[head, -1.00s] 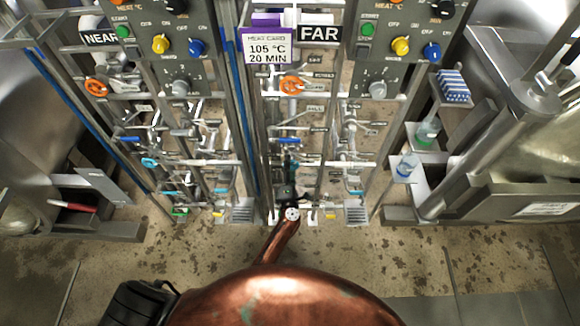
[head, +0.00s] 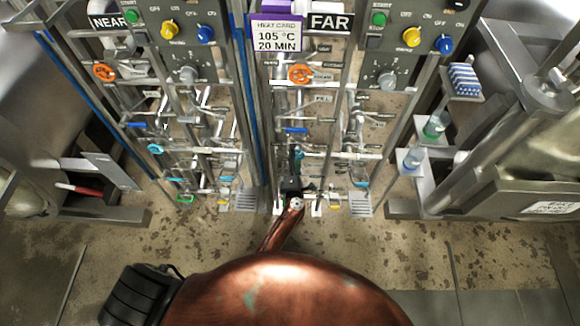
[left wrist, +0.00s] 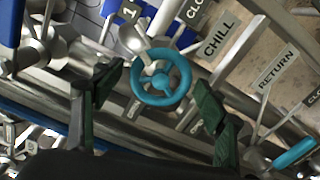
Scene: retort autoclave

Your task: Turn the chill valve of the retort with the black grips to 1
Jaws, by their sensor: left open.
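A teal handwheel (left wrist: 162,80) with spokes shows in the left wrist view, beside a CHILL label (left wrist: 221,36). A tag reading 1 (left wrist: 129,12) is above it to the left. My left gripper (left wrist: 160,93) is open, one dark green finger on each side of the wheel; contact cannot be told. In the head view my left gripper (head: 293,187) is low at the FAR panel (head: 330,22), and its arm hides part of the pipework. Black grips cannot be made out on either retort. My right gripper is not in view.
The NEAR panel (head: 107,22) stands to the left with similar pipes and an orange wheel (head: 104,72). Another orange wheel (head: 300,75) is above my gripper. Bottles (head: 434,127) stand on small shelves at right. A RETURN label (left wrist: 276,68) is near the teal wheel. The floor in front is clear.

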